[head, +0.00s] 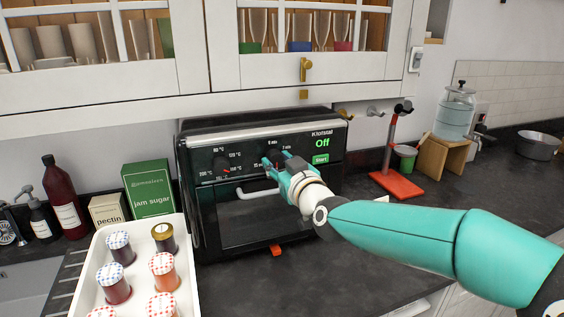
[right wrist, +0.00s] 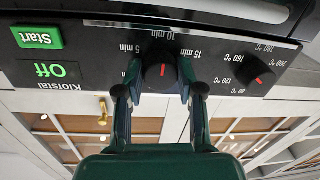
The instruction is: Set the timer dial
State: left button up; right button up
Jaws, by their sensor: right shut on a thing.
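The timer dial (right wrist: 158,74) is a black round knob with a short red mark, on the front panel of the black appliance (head: 250,230). Labels for 5, 10 and 15 min show around it in the upside-down right wrist view. The red mark runs roughly along the line to 10 min; I cannot tell which end points. My right gripper (head: 270,161) is at the panel, its fingers (right wrist: 158,88) closed on both sides of the dial. In the head view the gripper partly hides the dial. The display (head: 322,142) reads "Off". My left gripper is not in view.
A temperature dial (right wrist: 258,76) with a red mark sits beside the timer dial. A green Start button (head: 320,159) is under the display. A white tray (head: 188,290) of jars stands front left. A red-based stand (head: 397,185) is at right. A glazed cabinet (head: 110,95) hangs above.

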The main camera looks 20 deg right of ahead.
jog(key=o, duration=1.1)
jog(key=shift+o, duration=0.2)
jog(key=s+d, duration=0.1)
jog(key=s, duration=1.1)
jog(key=shift+d, duration=0.15)
